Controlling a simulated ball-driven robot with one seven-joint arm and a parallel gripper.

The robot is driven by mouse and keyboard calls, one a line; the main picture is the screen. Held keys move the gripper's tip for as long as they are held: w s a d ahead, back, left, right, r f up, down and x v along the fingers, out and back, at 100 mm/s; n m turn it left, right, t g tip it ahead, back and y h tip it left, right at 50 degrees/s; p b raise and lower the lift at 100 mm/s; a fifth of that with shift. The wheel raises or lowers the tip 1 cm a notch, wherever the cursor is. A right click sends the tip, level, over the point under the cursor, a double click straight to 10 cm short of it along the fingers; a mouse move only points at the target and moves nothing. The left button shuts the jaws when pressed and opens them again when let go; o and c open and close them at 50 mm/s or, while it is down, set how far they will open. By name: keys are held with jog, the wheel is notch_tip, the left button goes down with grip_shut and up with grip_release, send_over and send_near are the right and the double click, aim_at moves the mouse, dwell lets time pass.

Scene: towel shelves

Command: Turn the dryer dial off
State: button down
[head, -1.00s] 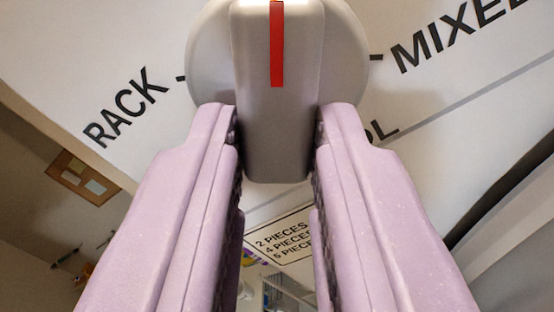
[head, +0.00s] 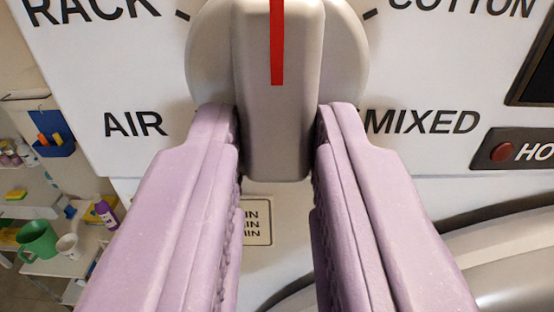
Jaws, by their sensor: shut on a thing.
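The dryer dial (head: 277,130) is a grey knob with a thick raised grip bar over a round base, on a white panel. A red line (head: 277,42) on its bar points straight up in the picture. My gripper (head: 277,150) has lilac padded fingers on both sides of the bar and is shut on it. The labels RACK (head: 90,8) and AIR (head: 133,124) are left of the dial, COTTON (head: 462,6) and MIXED (head: 422,121) right. Whatever is printed above the dial is out of frame.
A red button (head: 502,151) on a dark plate marked "HO" sits right of the dial. A small label (head: 254,222) is below, partly hidden by my fingers.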

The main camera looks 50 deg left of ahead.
jog(key=shift+w+f, duration=0.1)
jog(key=shift+f, duration=0.1)
jog(key=c, duration=1)
grip_release()
jog(key=shift+o, duration=0.2)
jog(key=shift+r, duration=0.1)
jog(key=b+v, duration=0.1)
jog(key=v, duration=0.7)
jog(key=d+f+m+t+h+b, duration=0.1)
jog(key=d+f+m+h+b, duration=0.1)
jog(key=f, duration=0.5)
jog(key=s+d+f+m+t+h+b, duration=0.1)
jog(key=d+f+m+t+h+b, duration=0.1)
jog(key=f+m+h, duration=0.3)
jog(key=d+f+m+t+h+b, duration=0.1)
jog(key=d+f+m+h+b, duration=0.2)
jog(key=f+h, duration=0.4)
notch_tip(320, 180, down, 3)
jog(key=shift+s+d+r+b, duration=0.1)
jog(key=shift+s+d+b, duration=0.3)
jog(key=shift+b, duration=0.4)
